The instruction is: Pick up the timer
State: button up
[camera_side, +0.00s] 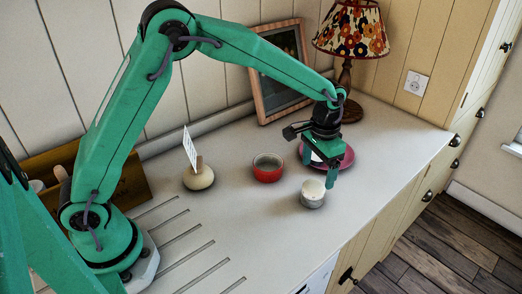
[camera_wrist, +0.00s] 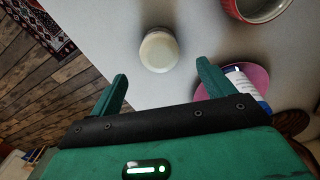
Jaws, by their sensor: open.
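No thing here is plainly marked as a timer. A small pale cylinder with a cream top (camera_side: 313,194) stands upright on the counter; it may be the timer or a candle. In the wrist view the pale cylinder (camera_wrist: 158,50) shows from above, ahead of the fingers and roughly centred between them. My gripper (camera_side: 319,167) is open and empty, above the counter near the cylinder and in front of the pink plate (camera_side: 345,160). In the wrist view my gripper (camera_wrist: 162,71) has both fingers spread apart. A white and blue item (camera_wrist: 243,84) lies on the plate, partly hidden by a finger.
A red bowl (camera_side: 267,170) stands left of the cylinder. A cream round holder with a card (camera_side: 198,179) is further left. A framed picture (camera_side: 264,104) and a flowered lamp (camera_side: 352,30) stand at the back. The counter's front edge is close to the cylinder.

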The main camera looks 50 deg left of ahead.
aim_at(315, 184)
jog(key=shift+f, duration=1.1)
jog(key=shift+s+f, duration=0.1)
jog(key=shift+f, duration=2.5)
jog(key=shift+r, duration=0.1)
jog(key=c, duration=1.3)
